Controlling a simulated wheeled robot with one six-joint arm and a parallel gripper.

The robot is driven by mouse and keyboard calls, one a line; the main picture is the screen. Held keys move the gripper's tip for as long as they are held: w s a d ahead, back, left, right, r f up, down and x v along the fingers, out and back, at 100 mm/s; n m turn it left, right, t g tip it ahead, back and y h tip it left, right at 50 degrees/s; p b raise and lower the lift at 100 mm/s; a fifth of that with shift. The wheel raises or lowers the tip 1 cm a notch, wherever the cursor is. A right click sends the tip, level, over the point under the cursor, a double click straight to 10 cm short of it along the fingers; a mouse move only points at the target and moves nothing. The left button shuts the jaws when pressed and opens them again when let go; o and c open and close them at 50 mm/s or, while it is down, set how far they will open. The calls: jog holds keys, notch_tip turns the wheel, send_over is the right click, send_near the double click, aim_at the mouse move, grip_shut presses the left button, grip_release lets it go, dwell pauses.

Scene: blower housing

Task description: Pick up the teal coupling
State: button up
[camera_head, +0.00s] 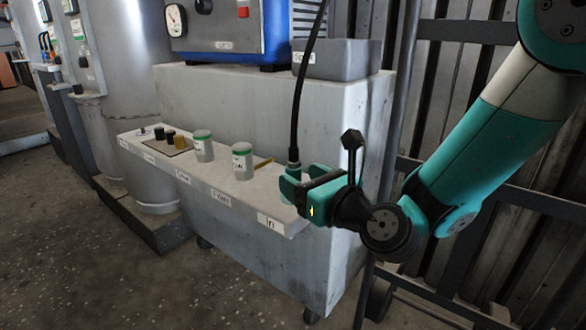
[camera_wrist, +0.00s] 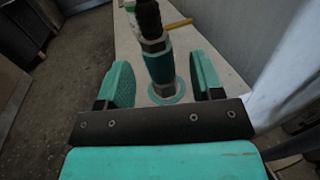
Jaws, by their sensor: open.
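The teal coupling (camera_wrist: 160,68) stands at the end of a black hose (camera_head: 303,85), with metal sections above and below its teal band. A teal ring (camera_wrist: 176,99) surrounds its foot on the pale shelf. My gripper (camera_wrist: 161,62) is open, with one teal finger on each side of the coupling and visible gaps to both. In the head view the coupling (camera_head: 293,171) shows just behind my gripper (camera_head: 306,180), at the right end of the shelf, and its lower part is mostly hidden by the fingers.
The narrow labelled shelf (camera_head: 247,200) runs left from the gripper. It carries two green-topped jars (camera_head: 242,162), a yellow stick (camera_head: 264,162), and small dark and amber cylinders on a mat (camera_head: 166,147). A large grey housing (camera_head: 270,110) stands behind. The floor in front is clear.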

aim_at(288, 170)
jog(key=p+x, duration=0.1)
jog(key=x, duration=0.1)
jog(key=p+x, duration=0.1)
jog(key=p, duration=0.1)
jog(key=shift+w+a+r, duration=0.25)
jog(key=shift+r, duration=0.1)
jog(key=shift+w+a+f, duration=0.25)
jog(key=shift+w, duration=0.1)
grip_shut()
